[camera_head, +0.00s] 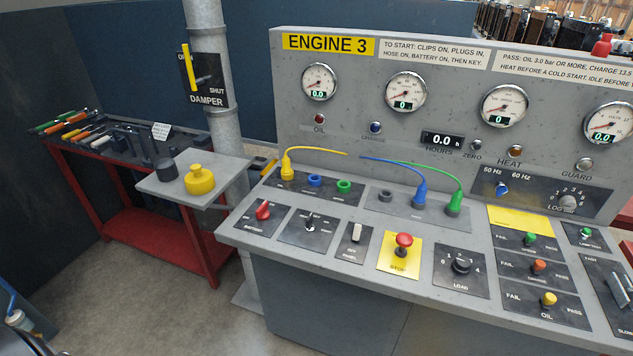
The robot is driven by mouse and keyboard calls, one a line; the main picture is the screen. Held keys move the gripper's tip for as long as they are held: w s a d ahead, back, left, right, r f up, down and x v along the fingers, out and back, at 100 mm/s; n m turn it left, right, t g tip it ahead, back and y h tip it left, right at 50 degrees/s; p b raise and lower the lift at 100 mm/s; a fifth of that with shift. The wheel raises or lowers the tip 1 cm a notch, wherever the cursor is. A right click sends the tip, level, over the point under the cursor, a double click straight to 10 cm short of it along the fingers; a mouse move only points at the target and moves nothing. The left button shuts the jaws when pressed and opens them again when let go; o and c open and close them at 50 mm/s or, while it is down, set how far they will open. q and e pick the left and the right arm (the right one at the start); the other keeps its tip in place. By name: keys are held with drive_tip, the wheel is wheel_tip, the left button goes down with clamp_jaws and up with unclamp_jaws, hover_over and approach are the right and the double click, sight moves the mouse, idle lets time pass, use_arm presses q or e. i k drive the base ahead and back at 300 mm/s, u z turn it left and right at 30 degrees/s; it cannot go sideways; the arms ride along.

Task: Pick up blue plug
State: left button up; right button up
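The blue plug (420,193) stands upright on the right-hand plate (399,211) of the console, with its blue cable arching up and left. The green plug (454,203) stands just to its right, and an empty-looking dark socket (386,196) lies to its left. The yellow plug (287,168) stands at the left end of the left-hand plate, beside a blue ring socket (314,180) and a green ring socket (344,186). Neither of my grippers can be made out in view.
The sloping console front carries a red stop button (404,240), switches and knobs. A grey shelf (165,192) with a yellow object (200,180) and a black cylinder juts out left of the console. A red tool bench (110,165) stands farther left. An unclear part shows at lower left.

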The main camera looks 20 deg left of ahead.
sight(419, 198)
drive_tip(key=z, duration=2.35)
drive_tip(key=i, duration=1.7)
drive_tip(key=u, duration=2.35)
